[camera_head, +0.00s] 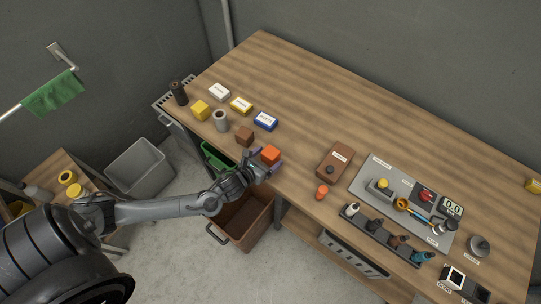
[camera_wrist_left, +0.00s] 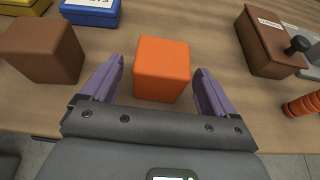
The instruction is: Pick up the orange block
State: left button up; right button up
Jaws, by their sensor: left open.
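The orange block (camera_head: 270,154) sits on the wooden table near its front edge. In the left wrist view the orange block (camera_wrist_left: 162,68) stands upright between and slightly beyond the two purple fingers. My left gripper (camera_head: 266,163) is open at the block, with one finger on each side. In the left wrist view the left gripper (camera_wrist_left: 158,88) shows a gap between each finger and the block. My right gripper is not in view.
A brown block (camera_head: 244,135) stands left of the orange block. A blue box (camera_head: 265,121) lies behind. An open brown bin (camera_head: 241,222) is below the table edge.

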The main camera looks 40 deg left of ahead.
aim_at(273, 153)
pick_arm(q)
jog(key=x, duration=0.4)
jog(key=shift+w+r, duration=0.1)
jog(key=shift+r, duration=0.15)
jog(key=c, duration=1.1)
